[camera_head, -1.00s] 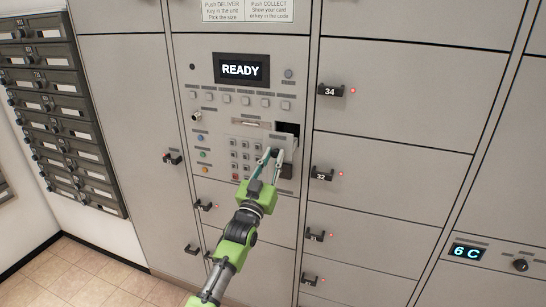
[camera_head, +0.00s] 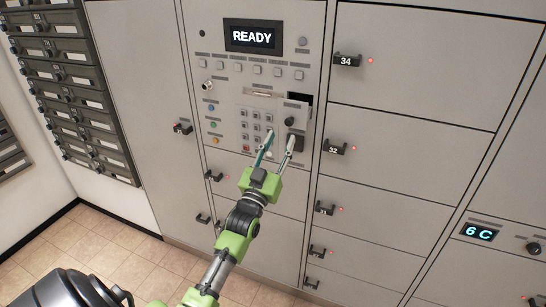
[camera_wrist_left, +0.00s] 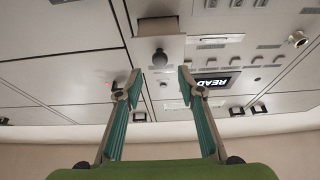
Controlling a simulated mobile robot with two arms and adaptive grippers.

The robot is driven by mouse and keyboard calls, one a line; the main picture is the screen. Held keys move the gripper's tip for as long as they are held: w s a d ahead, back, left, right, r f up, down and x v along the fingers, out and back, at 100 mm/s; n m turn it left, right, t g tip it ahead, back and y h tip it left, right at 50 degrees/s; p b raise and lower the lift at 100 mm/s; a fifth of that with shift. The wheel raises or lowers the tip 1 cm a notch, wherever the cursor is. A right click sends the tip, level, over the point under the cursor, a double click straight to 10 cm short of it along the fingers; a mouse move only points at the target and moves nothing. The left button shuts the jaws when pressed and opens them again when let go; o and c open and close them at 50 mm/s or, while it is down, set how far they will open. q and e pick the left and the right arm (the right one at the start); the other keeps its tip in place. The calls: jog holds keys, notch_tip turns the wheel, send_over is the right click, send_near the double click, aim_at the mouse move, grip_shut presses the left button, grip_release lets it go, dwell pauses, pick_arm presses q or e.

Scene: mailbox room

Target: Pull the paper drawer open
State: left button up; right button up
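The paper drawer (camera_head: 297,113) is a small grey front with a round dark knob (camera_head: 289,122), on the machine panel below the READY display. A dark gap shows above the front. How far it stands out is hard to tell. My left gripper (camera_head: 279,141) is open and empty, its teal-lined fingers apart just below the knob in the head view. In the upside-down left wrist view, the knob (camera_wrist_left: 160,58) and the drawer front (camera_wrist_left: 145,47) appear beyond and between the open fingertips (camera_wrist_left: 159,83), not touching them. My right gripper is not in view.
A dark block (camera_head: 297,142) sticks out under the drawer. A keypad (camera_head: 251,130) lies to its left and the READY display (camera_head: 253,37) above. Locker doors with protruding handles (camera_head: 336,149) stand to the right. Dark mailboxes (camera_head: 70,90) line the left wall.

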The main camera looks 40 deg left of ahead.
pick_arm(q)
jog(key=v, duration=0.6)
jog(key=shift+s, duration=0.15)
